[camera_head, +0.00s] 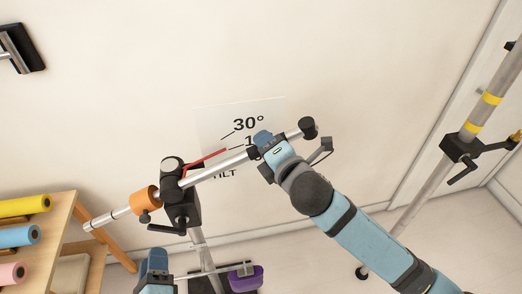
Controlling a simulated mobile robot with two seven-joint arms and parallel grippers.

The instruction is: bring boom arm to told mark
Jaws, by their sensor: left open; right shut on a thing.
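The boom arm (215,168) is a silver tube tilted up to the right, held in a black clamp (181,205) on a stand. An orange weight (145,200) sits toward its low left end, and a black cap (308,127) is at its high end. A red pointer (206,160) ends close to the mark line below 30° on the white tilt card (210,122); that lower number is partly hidden. My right gripper (263,147) is shut on the tube near its upper end. My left gripper (155,262) is partly in view at the bottom, apart from the tube; its fingertips are unclear.
A wooden rack (66,210) with yellow, blue and pink rolls stands at the left. A purple item (245,279) is low near the stand. Another stand (430,178) with yellow bands is at the right.

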